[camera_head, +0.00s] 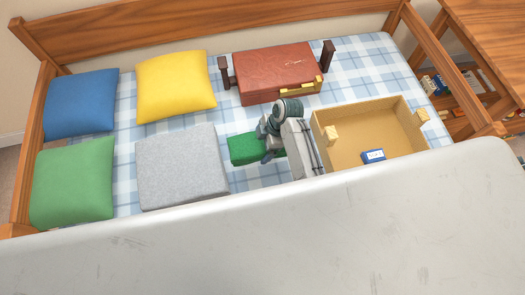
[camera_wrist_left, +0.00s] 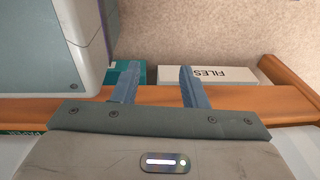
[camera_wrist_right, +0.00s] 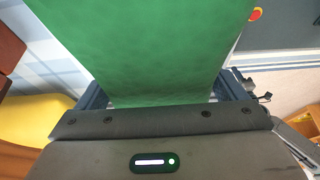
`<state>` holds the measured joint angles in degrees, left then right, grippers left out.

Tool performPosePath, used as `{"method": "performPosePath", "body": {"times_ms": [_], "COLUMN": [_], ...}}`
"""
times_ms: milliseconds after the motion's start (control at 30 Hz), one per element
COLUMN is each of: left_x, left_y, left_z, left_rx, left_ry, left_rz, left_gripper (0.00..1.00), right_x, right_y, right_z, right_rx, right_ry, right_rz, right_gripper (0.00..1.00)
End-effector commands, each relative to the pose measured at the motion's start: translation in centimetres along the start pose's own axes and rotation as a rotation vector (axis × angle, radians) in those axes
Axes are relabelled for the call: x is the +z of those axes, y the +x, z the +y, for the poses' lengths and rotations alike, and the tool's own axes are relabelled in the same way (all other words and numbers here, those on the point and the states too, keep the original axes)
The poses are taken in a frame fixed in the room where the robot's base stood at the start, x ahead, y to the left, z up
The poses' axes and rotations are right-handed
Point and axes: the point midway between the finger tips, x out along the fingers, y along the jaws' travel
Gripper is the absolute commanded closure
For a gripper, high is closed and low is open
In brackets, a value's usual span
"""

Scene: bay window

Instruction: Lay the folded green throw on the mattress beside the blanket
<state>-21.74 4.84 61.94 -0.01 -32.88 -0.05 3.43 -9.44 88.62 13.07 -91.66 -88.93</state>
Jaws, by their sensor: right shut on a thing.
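The folded green throw (camera_head: 245,150) is a small green block just right of the grey blanket (camera_head: 182,168), over the blue-and-white plaid mattress (camera_head: 125,165). My right gripper (camera_head: 268,148) is shut on its right end. In the right wrist view the throw (camera_wrist_right: 150,45) fills the space between the fingers (camera_wrist_right: 162,92). I cannot tell whether its underside touches the mattress. The blanket lies flat and square. My left gripper is hidden in the head view; its own wrist view shows the fingers (camera_wrist_left: 160,85) apart with nothing between them.
Blue (camera_head: 82,103), yellow (camera_head: 175,86) and green (camera_head: 72,180) cushions lie at the left. A red-brown case (camera_head: 275,72) stands behind the throw, and a tan open box (camera_head: 345,118) stands right of my arm. A wooden rail (camera_wrist_left: 230,97) and a FILES box (camera_wrist_left: 215,75) are near my left gripper.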

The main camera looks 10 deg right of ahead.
Motion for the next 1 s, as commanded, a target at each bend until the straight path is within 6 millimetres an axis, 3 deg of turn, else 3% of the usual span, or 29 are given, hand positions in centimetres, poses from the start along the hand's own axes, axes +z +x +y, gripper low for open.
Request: {"method": "performPosePath", "body": {"times_ms": [133, 567, 1000], "left_x": [-0.4, -1.5, -1.7], "left_y": [-0.2, -0.8, -0.9], "left_z": [0.0, 0.1, 0.1], "left_rx": [0.0, 0.0, 0.001], "left_ry": [0.0, 0.001, 0.001], "left_rz": [0.003, 0.005, 0.002], "left_gripper": [0.61, 0.61, 0.61], "right_x": [1.2, 3.2, 3.5], "right_y": [2.7, 7.5, 8.3], "right_z": [-0.1, -0.1, 0.0], "right_rx": [-0.003, -0.001, 0.001], "right_ry": [0.001, 0.002, 0.002], "right_rz": [-0.001, -0.001, 0.0], "right_gripper": [0.42, 0.42, 0.42]}}
